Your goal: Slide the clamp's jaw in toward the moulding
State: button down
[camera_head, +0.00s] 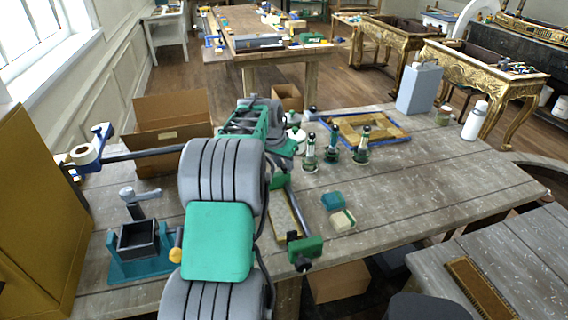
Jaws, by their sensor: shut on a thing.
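The clamp has a thin bar that runs beside a narrow strip of gilt moulding (285,216) on the plank table. Its near green end (306,249), with a dark screw handle, sits at the table's front edge. Its other green jaw (278,182) is at the far end of the moulding, partly hidden by my arm. My gripper (279,170) is at this far jaw and shut on it. My grey and green arm covers much of the gripper, so the fingertips are hard to make out. The gap between jaw and moulding cannot be judged.
A blue-edged frame (368,127) lies behind. A teal vise (139,247) stands left. The table's right side is mostly clear.

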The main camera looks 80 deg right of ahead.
jog(key=shift+s+a+f+b, duration=0.2)
jog(key=shift+s+a+b, duration=0.25)
jog(key=shift+b, duration=0.4)
jog(key=shift+a+r, duration=0.15)
jog(key=shift+r, duration=0.05)
jog(key=c, duration=1.1)
grip_release()
jog(key=shift+w, duration=0.1)
jog(key=b+v, duration=0.1)
jog(key=v, duration=0.6)
jog(key=shift+a+r, duration=0.15)
jog(key=shift+r, duration=0.2)
